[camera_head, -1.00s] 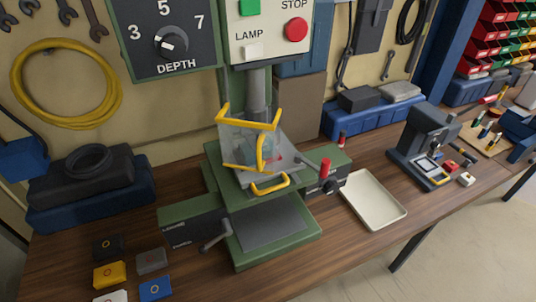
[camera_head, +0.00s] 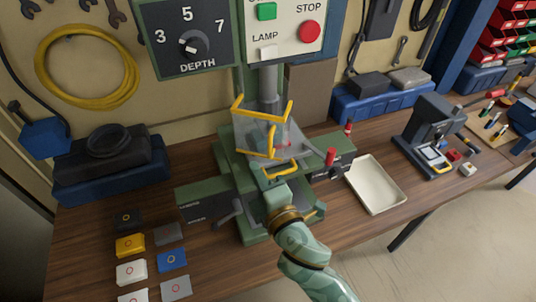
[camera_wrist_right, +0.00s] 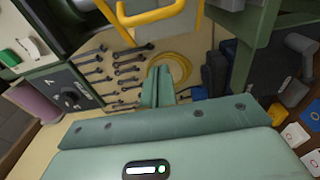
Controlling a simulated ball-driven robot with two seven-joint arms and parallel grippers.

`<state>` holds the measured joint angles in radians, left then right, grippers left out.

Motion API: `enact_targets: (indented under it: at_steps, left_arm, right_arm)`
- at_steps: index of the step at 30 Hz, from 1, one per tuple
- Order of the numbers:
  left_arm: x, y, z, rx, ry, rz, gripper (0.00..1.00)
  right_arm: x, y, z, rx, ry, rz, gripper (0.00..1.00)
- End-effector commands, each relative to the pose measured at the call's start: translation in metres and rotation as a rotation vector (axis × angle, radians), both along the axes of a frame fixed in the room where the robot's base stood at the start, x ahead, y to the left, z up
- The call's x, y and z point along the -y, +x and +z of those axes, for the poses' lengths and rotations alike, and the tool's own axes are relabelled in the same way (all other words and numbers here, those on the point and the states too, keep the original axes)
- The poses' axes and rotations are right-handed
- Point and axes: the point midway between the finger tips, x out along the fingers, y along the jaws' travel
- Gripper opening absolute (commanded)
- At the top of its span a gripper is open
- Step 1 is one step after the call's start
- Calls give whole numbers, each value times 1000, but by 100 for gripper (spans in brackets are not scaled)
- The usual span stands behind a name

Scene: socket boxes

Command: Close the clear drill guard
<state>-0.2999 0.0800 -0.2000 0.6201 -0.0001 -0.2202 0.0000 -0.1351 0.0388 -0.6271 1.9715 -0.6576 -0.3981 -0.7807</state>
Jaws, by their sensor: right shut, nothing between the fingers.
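The clear drill guard (camera_head: 255,140) has yellow edge strips and hangs around the spindle of the green drill press. Its yellow handle (camera_head: 281,171) is at its lower front. I cannot tell how far open the guard stands. My right gripper (camera_head: 273,181) is just below and in front of the handle, shut and empty. In the right wrist view its shut fingers (camera_wrist_right: 158,76) show below the yellow handle (camera_wrist_right: 150,14), with no clear contact. My arm and gripper hide part of the drill table. My left gripper is not in view.
A red-tipped lever (camera_head: 331,157) stands right of the guard, beside a cream tray (camera_head: 376,184). A dark crank handle (camera_head: 229,213) is at the press's front left. Several coloured blocks (camera_head: 130,245) lie at the front left. The wooden bench is clear at the front right.

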Motion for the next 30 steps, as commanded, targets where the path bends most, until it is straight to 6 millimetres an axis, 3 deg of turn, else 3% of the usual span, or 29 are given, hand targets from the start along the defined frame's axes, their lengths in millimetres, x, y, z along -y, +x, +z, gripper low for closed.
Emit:
enact_targets:
  at_steps: [3, 10, 30]
  left_arm:
    - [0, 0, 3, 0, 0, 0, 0]
    - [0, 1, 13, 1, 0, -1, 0]
    - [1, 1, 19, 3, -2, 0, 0]
  right_arm:
    - [-10, 23, 2, 1, 1, 0, 0]
    - [18, 39, 0, -1, -2, 0, 0]
    - [32, 44, -1, -3, -1, 14, 0]
